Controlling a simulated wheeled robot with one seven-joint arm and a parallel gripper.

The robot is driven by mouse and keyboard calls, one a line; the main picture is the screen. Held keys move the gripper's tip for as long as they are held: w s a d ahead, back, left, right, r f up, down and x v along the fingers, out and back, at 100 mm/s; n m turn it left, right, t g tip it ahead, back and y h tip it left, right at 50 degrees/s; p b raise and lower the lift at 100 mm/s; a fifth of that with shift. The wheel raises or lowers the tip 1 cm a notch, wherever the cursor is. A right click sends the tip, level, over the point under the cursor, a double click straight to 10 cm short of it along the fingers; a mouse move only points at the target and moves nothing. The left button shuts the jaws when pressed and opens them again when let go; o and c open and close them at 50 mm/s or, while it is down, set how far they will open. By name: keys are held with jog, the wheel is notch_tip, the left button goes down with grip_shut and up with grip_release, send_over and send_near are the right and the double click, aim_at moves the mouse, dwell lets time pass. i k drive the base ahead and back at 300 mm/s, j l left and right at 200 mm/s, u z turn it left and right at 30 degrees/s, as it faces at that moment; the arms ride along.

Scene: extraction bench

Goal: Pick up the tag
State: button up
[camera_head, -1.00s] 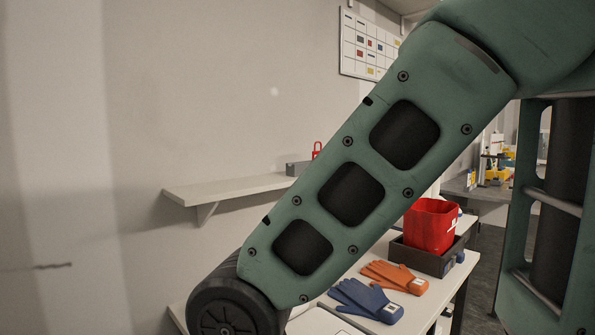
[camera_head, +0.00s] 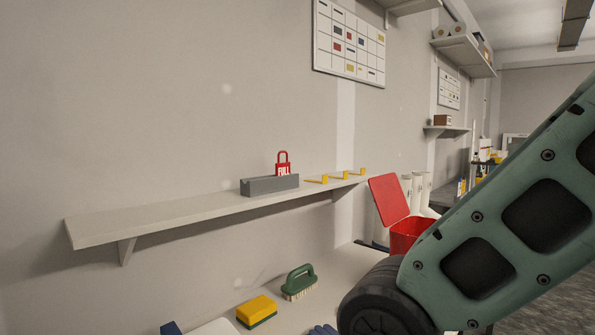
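A red padlock-shaped tag (camera_head: 283,164) with white lettering stands upright on the wall shelf. Its lower edge is at a grey block-like holder (camera_head: 270,185); the holder hides part of it, and I cannot tell how deep it sits. Nothing of mine touches the tag. My arm crosses the right side of the view, well to the right of the tag and nearer to me. My gripper is not in view.
The shelf (camera_head: 150,220) runs along the wall, with several yellow pieces (camera_head: 343,175) right of the holder. Below, the bench (camera_head: 340,270) holds a yellow sponge (camera_head: 257,310), a green brush (camera_head: 299,281) and a red bin (camera_head: 408,235) with its lid raised. The shelf's left half is bare.

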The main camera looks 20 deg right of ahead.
aim_at(281, 169)
jog(key=i+l+u, duration=0.15)
jog(key=l, duration=0.15)
jog(key=l+u, duration=0.15)
jog(key=l, duration=0.15)
jog(key=i+l+u, duration=0.1)
jog(key=i+l, duration=0.3)
jog(key=i, duration=0.1)
